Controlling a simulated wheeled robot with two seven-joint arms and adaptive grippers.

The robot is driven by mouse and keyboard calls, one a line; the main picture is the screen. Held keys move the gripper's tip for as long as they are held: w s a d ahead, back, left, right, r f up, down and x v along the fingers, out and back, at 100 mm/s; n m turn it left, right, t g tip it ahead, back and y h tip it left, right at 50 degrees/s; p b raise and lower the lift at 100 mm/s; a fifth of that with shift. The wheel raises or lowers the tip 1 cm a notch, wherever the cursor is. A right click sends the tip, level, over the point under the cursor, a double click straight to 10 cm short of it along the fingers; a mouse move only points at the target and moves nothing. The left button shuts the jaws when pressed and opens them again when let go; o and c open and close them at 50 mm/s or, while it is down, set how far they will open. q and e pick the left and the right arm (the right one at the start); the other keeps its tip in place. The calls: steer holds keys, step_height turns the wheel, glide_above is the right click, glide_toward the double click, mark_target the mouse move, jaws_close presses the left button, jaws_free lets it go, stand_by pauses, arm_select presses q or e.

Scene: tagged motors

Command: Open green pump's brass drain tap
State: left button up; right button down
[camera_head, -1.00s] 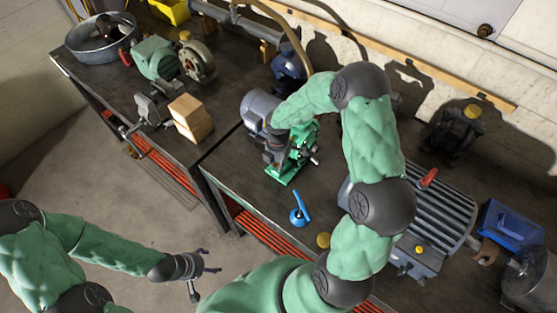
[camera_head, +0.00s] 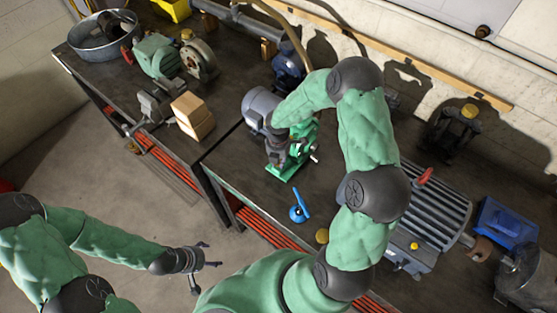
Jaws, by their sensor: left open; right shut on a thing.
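The green pump (camera_head: 287,170) stands on the dark bench, with a grey motor (camera_head: 259,105) behind it. My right arm reaches over the bench from the front right. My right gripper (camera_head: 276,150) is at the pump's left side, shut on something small. What it holds is hidden by the gripper, so I cannot make out the brass drain tap. My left gripper (camera_head: 212,256) is open and empty over the floor, in front of the bench and well away from the pump.
A large grey finned motor (camera_head: 437,205) is to the right, beside a blue bin (camera_head: 507,222).

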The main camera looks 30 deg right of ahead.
steer(key=shift+w+r, duration=0.1)
steer(key=shift+w, duration=0.15)
steer(key=c, duration=1.1)
jaws_free()
steer(key=shift+o, duration=0.2)
steer(key=shift+s, duration=0.1)
step_height(320, 180, up, 12)
